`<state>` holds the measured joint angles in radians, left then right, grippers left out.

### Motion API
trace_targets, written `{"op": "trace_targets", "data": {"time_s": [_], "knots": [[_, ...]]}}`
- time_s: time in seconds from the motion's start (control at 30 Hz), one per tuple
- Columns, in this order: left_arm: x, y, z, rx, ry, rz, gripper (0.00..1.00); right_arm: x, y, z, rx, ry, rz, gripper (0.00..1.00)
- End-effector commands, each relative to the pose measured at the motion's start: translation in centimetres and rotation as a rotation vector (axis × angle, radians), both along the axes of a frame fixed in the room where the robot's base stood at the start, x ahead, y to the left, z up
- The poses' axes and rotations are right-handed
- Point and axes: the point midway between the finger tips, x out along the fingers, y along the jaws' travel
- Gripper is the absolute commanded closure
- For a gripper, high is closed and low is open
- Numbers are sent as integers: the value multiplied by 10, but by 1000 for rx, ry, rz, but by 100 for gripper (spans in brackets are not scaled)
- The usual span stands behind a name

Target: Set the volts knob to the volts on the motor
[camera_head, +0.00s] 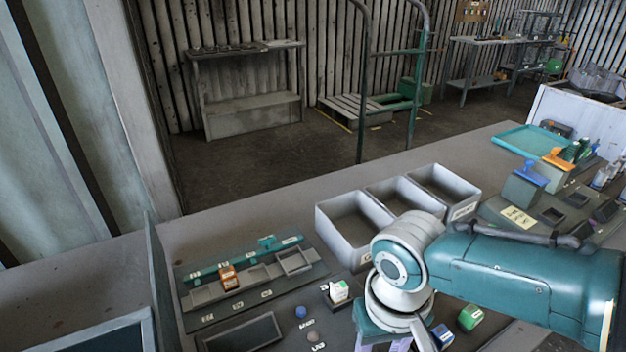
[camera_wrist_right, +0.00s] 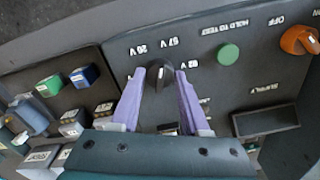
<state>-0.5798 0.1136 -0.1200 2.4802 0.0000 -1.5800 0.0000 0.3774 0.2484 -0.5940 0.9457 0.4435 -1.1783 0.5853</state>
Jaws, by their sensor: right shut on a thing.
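In the right wrist view the black volts knob (camera_wrist_right: 158,80) sits on a dark panel, with labels that read like 20 V, 57 V and 82 around it. Its grip stands roughly upright, near the 57 V label; its exact setting is hard to read. My right gripper (camera_wrist_right: 160,73) is shut on the knob, with a purple finger on each side. In the head view my right arm hides the knob, and only some purple of the gripper (camera_head: 396,345) shows at the bottom edge. I cannot tell which part is the motor, nor read any volts on it. My left gripper is not in view.
A green button (camera_wrist_right: 228,54), an orange switch (camera_wrist_right: 299,41) and a dark supply window (camera_wrist_right: 266,122) lie right of the knob. Green (camera_wrist_right: 49,87) and blue (camera_wrist_right: 85,76) blocks stand left. An orange block (camera_head: 229,278) sits in a rack; grey bins (camera_head: 345,252) stand behind.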

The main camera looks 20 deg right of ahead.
Motion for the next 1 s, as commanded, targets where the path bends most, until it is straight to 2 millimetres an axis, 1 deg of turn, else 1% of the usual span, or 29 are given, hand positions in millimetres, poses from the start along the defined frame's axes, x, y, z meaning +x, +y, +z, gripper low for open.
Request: {"op": "trace_targets", "data": {"time_s": [0.03,0.2,0.4,0.9,0.93,1.0], "knots": [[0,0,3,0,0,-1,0,0,1,2,2,0,-30,100],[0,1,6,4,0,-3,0,0,1,1,1,0,-114,100],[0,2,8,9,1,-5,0,0,1,1,1,-1,-169,100],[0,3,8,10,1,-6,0,1,0,0,-1,-2,-186,100],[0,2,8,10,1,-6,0,1,0,0,-1,-3,-186,53],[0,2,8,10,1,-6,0,1,0,0,-1,-2,-186,45]]}}
